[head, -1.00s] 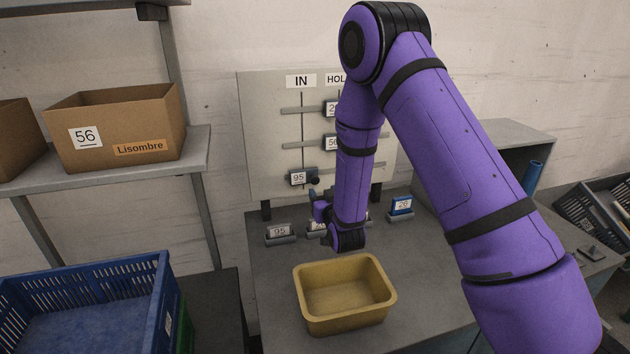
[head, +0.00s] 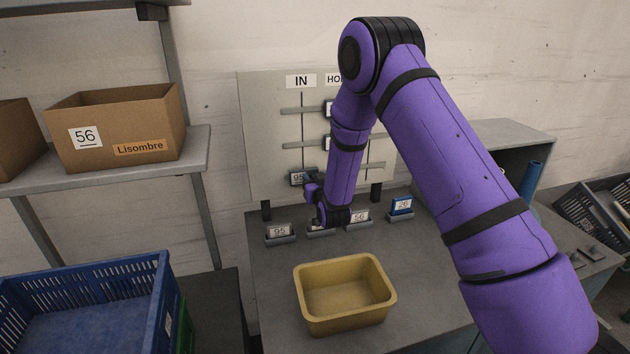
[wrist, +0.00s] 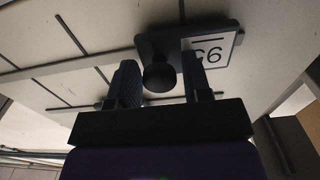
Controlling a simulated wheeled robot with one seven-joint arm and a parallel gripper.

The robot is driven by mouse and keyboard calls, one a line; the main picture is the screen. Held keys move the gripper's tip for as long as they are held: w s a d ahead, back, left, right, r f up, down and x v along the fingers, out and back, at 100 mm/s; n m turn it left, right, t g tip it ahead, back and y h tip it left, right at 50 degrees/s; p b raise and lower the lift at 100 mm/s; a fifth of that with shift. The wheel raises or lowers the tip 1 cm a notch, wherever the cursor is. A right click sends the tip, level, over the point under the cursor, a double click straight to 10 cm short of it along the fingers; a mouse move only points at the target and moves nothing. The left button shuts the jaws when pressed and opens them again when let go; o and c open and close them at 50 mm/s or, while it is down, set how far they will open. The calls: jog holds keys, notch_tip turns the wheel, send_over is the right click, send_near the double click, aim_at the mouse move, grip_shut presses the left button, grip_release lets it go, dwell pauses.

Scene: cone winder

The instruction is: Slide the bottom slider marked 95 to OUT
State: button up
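The bottom slider marked 95 (head: 298,179) sits at the left end of the lowest rail on the pale board (head: 260,125), near the line under the IN label (head: 300,81). In the wrist view its plate (wrist: 218,50) and round black knob (wrist: 158,76) appear close up, with the number inverted. My gripper (wrist: 160,82) is open, its blue fingers on either side of the knob, with a gap visible at the right finger. In the head view my gripper (head: 312,180) is at the slider's right. My arm hides the right part of the board, so no OUT label shows.
Two other sliders on higher rails are partly hidden by my arm. A yellow bin (head: 345,318) and several small numbered holders, including 95 (head: 280,233) and 26 (head: 401,207), stand on the grey table (head: 420,270) below. A shelf with cardboard boxes (head: 120,130) is at the left.

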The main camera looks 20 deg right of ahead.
grip_shut()
jog(key=d, duration=2.2)
jog(key=shift+d, duration=0.25)
jog(key=shift+o, duration=1.5)
grip_release()
jog(key=shift+d, duration=0.15)
jog(key=shift+s, duration=0.1)
jog(key=s, duration=1)
jog(key=shift+s, duration=0.3)
